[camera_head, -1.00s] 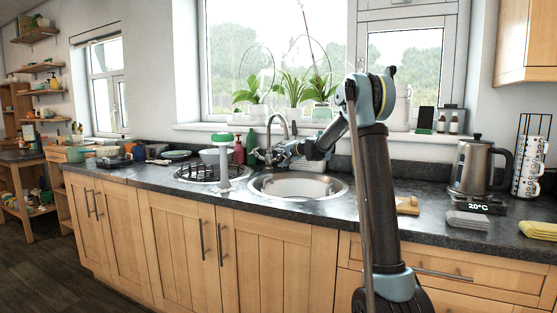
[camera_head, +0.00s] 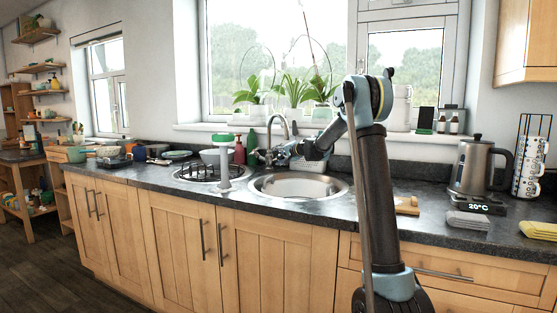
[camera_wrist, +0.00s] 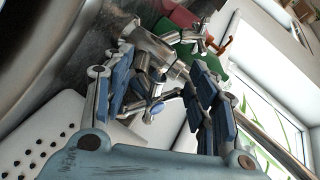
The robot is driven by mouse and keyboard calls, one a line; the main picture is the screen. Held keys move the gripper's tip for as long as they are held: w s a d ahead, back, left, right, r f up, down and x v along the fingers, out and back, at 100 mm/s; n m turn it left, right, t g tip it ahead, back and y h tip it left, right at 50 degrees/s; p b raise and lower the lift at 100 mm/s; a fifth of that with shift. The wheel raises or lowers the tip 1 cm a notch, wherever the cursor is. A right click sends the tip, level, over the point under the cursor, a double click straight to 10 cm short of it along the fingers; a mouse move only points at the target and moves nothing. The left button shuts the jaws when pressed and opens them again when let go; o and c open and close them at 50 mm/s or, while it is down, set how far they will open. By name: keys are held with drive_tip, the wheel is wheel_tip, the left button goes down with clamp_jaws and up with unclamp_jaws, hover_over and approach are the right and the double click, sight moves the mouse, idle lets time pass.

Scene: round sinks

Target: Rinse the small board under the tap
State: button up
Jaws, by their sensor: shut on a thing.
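A small light-wood piece (camera_head: 407,205), which looks like the small board, lies on the counter right of the round sink (camera_head: 300,188). The curved metal tap (camera_head: 279,122) stands behind the sink. My gripper (camera_head: 266,156) is at the tap's base, away from the board. In the wrist view, my gripper's blue-padded fingers (camera_wrist: 160,88) are closed around a small metal part of the tap (camera_wrist: 148,45), which looks like its lever. The fingers partly hide the grip. I cannot tell whether water runs from the spout.
A white holed basket (camera_head: 316,166) stands behind the sink. Red (camera_head: 239,153) and green bottles (camera_head: 252,142) are near the tap. A kettle (camera_head: 476,165) and cloths (camera_head: 468,220) are right.

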drive_tip(key=shift+d+f+n+g+y, duration=0.1)
drive_tip(key=shift+d+n+g+y, duration=0.2)
drive_tip(key=shift+n, duration=0.35)
drive_tip(key=shift+d+f+n+g+y, duration=0.1)
drive_tip(key=shift+n+g, duration=0.25)
drive_tip(key=shift+n, duration=0.35)
drive_tip(key=shift+d+f+n+g+y, duration=0.1)
drive_tip(key=shift+n+g+y, duration=0.2)
drive_tip(key=shift+n, duration=0.35)
drive_tip(key=o, duration=1)
drive_tip(key=shift+w, duration=0.1)
drive_tip(key=v, duration=1.2)
drive_tip(key=shift+a, duration=0.1)
